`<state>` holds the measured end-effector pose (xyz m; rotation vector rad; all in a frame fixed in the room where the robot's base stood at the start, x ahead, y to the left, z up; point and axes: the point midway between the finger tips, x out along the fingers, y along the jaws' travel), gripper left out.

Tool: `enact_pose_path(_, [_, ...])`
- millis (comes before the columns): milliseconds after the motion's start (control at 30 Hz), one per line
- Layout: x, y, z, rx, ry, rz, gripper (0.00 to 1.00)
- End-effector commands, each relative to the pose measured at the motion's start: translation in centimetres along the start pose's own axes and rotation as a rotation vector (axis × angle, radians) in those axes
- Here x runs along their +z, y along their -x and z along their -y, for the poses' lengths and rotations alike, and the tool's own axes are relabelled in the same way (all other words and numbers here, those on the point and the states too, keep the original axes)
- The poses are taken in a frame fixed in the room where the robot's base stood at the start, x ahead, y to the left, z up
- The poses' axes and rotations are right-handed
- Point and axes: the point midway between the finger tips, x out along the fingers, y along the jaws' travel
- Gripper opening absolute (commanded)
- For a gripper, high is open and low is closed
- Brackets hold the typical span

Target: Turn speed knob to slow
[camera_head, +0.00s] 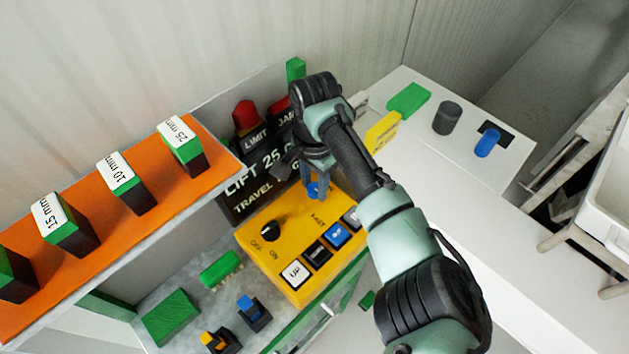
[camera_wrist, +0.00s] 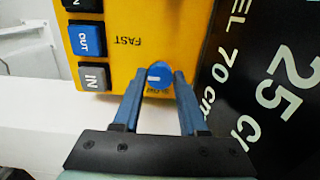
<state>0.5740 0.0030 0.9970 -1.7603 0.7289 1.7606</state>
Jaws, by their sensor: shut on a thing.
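The blue speed knob (camera_wrist: 159,76) sits on the yellow control panel (camera_wrist: 110,14), near the word FAST. Its white pointer mark shows on the left side of its face in the wrist view. A second label below the knob is mostly hidden. My gripper (camera_wrist: 158,82) is shut on the knob, with one finger on each side. In the head view my gripper (camera_head: 315,188) reaches down onto the far part of the yellow panel (camera_head: 262,215), and the blue knob is partly hidden between the fingers.
The panel also has a black OFF/ON knob (camera_head: 271,230) and several push buttons, including UP (camera_head: 295,273). A black display board (camera_head: 238,198) stands close behind my gripper. An orange shelf (camera_head: 75,268) with labelled blocks is at the left. The white surface at right has free room.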

Motion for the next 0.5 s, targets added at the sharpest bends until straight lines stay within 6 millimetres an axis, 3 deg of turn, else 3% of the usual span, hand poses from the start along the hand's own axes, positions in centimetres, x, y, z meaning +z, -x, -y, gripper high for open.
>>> enact_pose_path(67, [-0.04,0.01,-0.03,0.000,-0.001,-0.001,0.00])
enact_pose_path(500, [0.11,0.28,0.01,0.000,0.066,0.004,0.00])
